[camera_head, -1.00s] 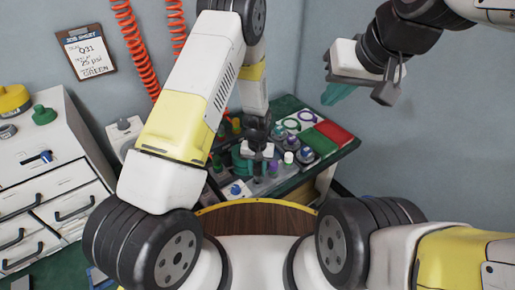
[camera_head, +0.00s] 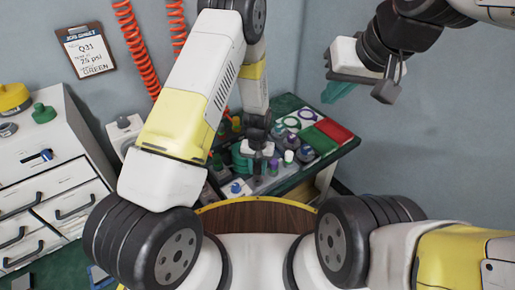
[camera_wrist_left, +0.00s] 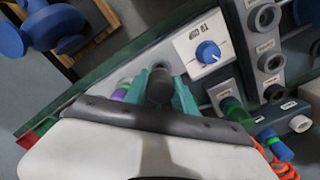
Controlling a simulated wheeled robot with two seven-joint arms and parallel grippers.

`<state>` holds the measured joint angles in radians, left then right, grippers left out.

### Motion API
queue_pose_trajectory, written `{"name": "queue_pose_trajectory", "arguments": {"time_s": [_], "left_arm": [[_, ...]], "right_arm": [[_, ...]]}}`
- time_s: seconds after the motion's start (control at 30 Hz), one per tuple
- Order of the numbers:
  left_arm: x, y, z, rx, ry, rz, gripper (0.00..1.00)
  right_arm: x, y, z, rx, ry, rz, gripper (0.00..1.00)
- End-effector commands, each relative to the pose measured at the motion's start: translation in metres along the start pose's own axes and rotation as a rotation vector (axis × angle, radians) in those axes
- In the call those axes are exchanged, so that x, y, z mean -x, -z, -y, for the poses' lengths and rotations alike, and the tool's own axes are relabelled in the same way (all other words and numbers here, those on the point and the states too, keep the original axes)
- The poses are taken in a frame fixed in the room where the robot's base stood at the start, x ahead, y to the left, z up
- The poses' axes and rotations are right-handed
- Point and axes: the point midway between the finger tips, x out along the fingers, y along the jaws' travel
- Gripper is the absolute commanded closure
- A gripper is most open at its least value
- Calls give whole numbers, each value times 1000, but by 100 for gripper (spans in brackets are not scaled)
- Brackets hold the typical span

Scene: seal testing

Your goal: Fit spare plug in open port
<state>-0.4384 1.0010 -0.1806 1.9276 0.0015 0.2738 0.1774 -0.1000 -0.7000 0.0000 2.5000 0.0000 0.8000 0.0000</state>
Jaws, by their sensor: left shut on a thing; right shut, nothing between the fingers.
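My left gripper (camera_head: 254,164) is low over the bench at the back. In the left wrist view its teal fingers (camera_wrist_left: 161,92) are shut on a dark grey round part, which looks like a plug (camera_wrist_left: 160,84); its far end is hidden. A grey block with several dark round ports (camera_wrist_left: 270,61) stands to the right of the fingers, apart from them. A green plug (camera_wrist_left: 234,107) and a blue plug (camera_wrist_left: 276,148) sit below it. My right gripper (camera_head: 340,92) is shut and empty, raised before the wall at right. Which port is open is too small to tell.
A white box with a blue dial (camera_wrist_left: 208,52) stands close to the left fingers. A purple-topped piece (camera_wrist_left: 121,91) is at their left. Red and green mats (camera_head: 331,130) lie on the bench's right part. A white drawer cabinet (camera_head: 50,170) stands at left.

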Motion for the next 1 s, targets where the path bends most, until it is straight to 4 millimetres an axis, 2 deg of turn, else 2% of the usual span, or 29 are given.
{"name": "queue_pose_trajectory", "arguments": {"time_s": [1.0], "left_arm": [[-20, 0, 0, 0, 0, 0, 100]], "right_arm": [[0, 0, 0, 0, 0, 0, 100]]}}
